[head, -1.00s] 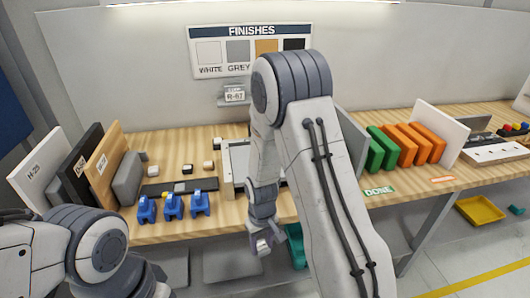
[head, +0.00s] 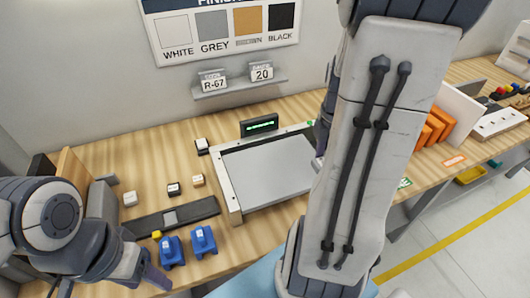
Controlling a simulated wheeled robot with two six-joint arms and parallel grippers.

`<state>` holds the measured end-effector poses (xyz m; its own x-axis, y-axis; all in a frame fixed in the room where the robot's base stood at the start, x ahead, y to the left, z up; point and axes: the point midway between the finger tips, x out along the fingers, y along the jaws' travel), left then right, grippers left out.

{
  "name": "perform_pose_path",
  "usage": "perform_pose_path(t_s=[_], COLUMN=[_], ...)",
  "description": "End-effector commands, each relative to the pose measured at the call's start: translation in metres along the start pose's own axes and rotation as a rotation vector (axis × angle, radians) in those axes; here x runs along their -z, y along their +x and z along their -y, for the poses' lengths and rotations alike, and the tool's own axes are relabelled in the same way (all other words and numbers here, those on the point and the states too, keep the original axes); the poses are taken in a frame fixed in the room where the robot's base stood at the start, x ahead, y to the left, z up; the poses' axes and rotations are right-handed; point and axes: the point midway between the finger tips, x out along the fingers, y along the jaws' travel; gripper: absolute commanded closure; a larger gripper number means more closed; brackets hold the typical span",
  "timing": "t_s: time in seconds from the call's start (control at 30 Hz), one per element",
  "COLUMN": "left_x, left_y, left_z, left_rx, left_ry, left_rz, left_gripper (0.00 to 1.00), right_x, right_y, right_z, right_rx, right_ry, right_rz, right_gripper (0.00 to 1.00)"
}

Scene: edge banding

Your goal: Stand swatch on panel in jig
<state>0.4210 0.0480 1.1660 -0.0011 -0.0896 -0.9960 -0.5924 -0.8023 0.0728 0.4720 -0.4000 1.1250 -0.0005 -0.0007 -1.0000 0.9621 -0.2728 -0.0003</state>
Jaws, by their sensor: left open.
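A grey panel (head: 275,168) lies flat in the pale-framed jig (head: 229,195); its right side is hidden behind my right arm. Several small blocks that may be swatches stand left of the jig: a white one (head: 130,198), a dark one with a pale top (head: 174,189), a tan one (head: 198,180) and another dark one with a pale top (head: 202,146) near the jig's back left corner. My left gripper (head: 153,277) is open at the lower left, near the blue clamps and apart from the blocks. My right gripper is hidden behind my right arm.
Blue clamps (head: 203,241) stand at the table's front edge. A dark strip (head: 150,224) with a grey piece lies behind them. A small display (head: 260,125) stands behind the jig. Orange pieces (head: 436,124) stand at the right. The wood between blocks and wall is clear.

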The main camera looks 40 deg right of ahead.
Motion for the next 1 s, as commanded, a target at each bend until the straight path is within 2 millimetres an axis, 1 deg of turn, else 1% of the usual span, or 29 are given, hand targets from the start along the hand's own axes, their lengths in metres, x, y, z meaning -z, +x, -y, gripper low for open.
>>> perform_pose_path(t_s=[0.07, 0.17, 0.27, 0.5, 0.63, 0.73, 0.83, 1.0], left_x=[0.0, 0.0, 0.0, 0.001, 0.001, 0.002, 0.002, 0.002], left_y=[-0.002, -0.005, -0.01, -0.025, -0.03, -0.031, -0.033, -0.042], left_z=[0.0, 0.0, -0.001, -0.002, -0.002, -0.002, -0.003, -0.003], left_rx=[0.0, 0.0, 0.0, 0.0, 0.0, 0.0, 0.0, 0.0], left_ry=[0.0, 0.0, 0.0, 0.0, 0.001, 0.001, 0.002, 0.003], left_rz=[0.0, 0.0, 0.0, 0.0, 0.0, 0.0, 0.0, 0.0], left_gripper=[0.4, 0.4, 0.4, 0.4, 0.4, 0.4, 0.4, 0.4], right_x=[-0.003, 0.003, 0.014, 0.047, 0.059, 0.065, 0.067, 0.068], right_y=[-0.003, 0.001, 0.012, 0.045, 0.058, 0.063, 0.069, 0.092], right_z=[0.004, -0.003, -0.017, -0.061, -0.077, -0.084, -0.086, -0.085], right_rx=[0.001, 0.004, 0.008, 0.006, 0.004, 0.002, 0.004, 0.007], right_ry=[-0.027, -0.046, -0.048, -0.045, -0.042, -0.04, -0.039, -0.041], right_rz=[-0.001, -0.002, -0.004, -0.002, -0.001, -0.001, -0.001, -0.002], right_gripper=[1.0, 1.0, 1.0, 1.0, 1.0, 1.0, 1.0, 1.0])
